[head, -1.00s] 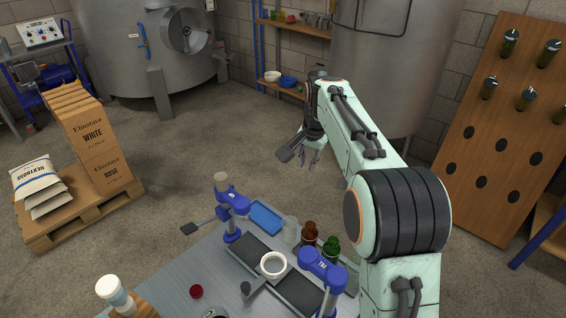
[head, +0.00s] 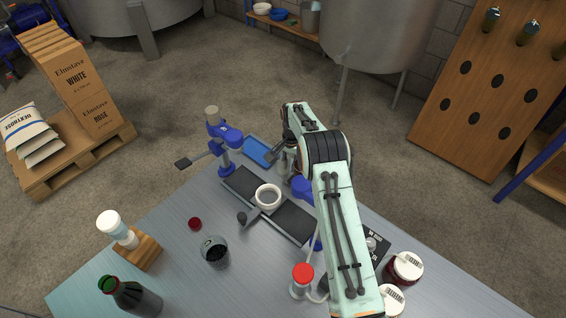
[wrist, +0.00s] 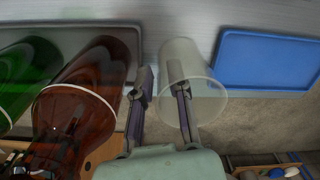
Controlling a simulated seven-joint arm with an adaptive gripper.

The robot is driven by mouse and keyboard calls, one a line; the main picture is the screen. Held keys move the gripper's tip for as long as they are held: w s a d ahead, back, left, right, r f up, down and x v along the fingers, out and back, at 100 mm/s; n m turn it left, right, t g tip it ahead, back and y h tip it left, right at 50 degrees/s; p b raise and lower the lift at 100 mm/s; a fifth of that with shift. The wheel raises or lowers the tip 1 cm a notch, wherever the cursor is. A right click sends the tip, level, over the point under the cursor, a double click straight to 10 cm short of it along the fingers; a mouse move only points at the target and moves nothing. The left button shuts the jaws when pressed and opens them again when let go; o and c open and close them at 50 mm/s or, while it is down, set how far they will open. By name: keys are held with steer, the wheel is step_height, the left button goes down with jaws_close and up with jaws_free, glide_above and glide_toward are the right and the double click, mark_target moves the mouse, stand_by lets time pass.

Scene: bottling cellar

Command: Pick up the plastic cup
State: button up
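The translucent plastic cup (wrist: 206,80) stands mouth toward the camera in the wrist view, beside the blue tray (wrist: 266,62). My gripper (wrist: 160,92) is open. Its left finger is in the gap between the cup and a brown bottle (wrist: 92,88). Its right finger overlaps the middle of the cup; I cannot tell whether it is inside the cup or touches it. In the head view my gripper is low at the table's far edge, near the blue tray (head: 257,151), and the arm hides most of the cup.
A green bottle (wrist: 28,75) stands left of the brown one.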

jaws_close()
